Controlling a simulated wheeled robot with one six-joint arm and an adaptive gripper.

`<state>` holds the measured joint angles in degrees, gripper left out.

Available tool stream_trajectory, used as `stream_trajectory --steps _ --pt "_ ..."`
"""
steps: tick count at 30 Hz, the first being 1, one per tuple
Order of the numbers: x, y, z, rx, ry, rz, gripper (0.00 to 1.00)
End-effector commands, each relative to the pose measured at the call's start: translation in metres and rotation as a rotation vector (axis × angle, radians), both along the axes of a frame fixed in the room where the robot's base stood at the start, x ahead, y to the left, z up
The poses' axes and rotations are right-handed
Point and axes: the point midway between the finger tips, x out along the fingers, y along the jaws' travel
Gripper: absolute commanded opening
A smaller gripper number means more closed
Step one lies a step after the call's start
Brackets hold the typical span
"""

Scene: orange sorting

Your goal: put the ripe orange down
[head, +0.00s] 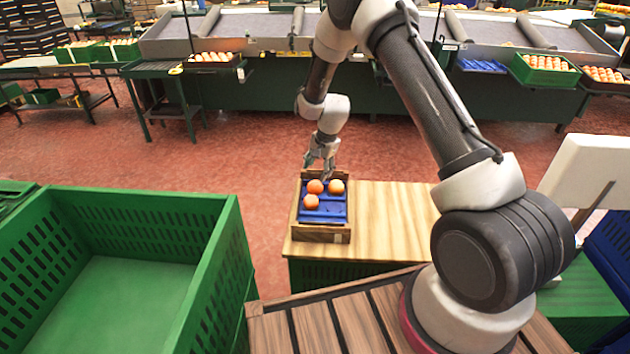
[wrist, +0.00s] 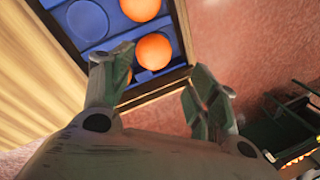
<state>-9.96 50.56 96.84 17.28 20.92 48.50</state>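A wooden box with a blue tray insert (head: 325,216) stands on the wooden table. Three oranges lie in its cups: one at the back left (head: 315,187), one at the back right (head: 336,186), one nearer at the left (head: 311,201). I cannot tell which is the ripe one. My gripper (head: 321,165) is over the back end of the box. Two oranges (wrist: 153,51) show beyond the fingertips; a sliver of orange shows behind the left finger.
An empty cup (wrist: 88,20) shows in the tray. The light wooden table (head: 390,215) is bare right of the box. A large empty green crate (head: 130,275) stands at the left front. Red floor (head: 250,150) lies behind the box, with conveyors further back.

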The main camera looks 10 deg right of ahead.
Motion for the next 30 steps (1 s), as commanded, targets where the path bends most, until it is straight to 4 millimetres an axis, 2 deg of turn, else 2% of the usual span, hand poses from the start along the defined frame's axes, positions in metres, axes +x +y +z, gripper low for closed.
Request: stream_trajectory --steps 1,4,12,14,17,20,21,24,26,27,29,30 --pt "-0.001 -0.001 0.010 0.001 -0.003 -0.001 0.59" --pt "-0.004 -0.003 0.023 0.000 -0.001 0.000 0.59" --pt "-0.006 -0.005 0.035 0.000 -0.004 0.001 0.59" --pt "-0.007 -0.007 0.045 -0.002 -0.010 0.012 0.59" --pt "-0.014 -0.013 0.082 -0.009 -0.029 0.057 0.59" --pt "-0.035 -0.026 0.143 -0.030 -0.061 0.143 0.59" --pt "-0.048 -0.032 0.170 -0.040 -0.075 0.184 0.59" --pt "-0.088 -0.050 0.231 -0.074 -0.108 0.290 0.59" --pt "-0.115 -0.060 0.263 -0.098 -0.126 0.352 0.59" --pt "-0.135 -0.066 0.282 -0.114 -0.139 0.393 0.59" --pt "-0.166 -0.076 0.308 -0.141 -0.156 0.454 0.59" --pt "-0.188 -0.083 0.323 -0.159 -0.166 0.493 0.59"
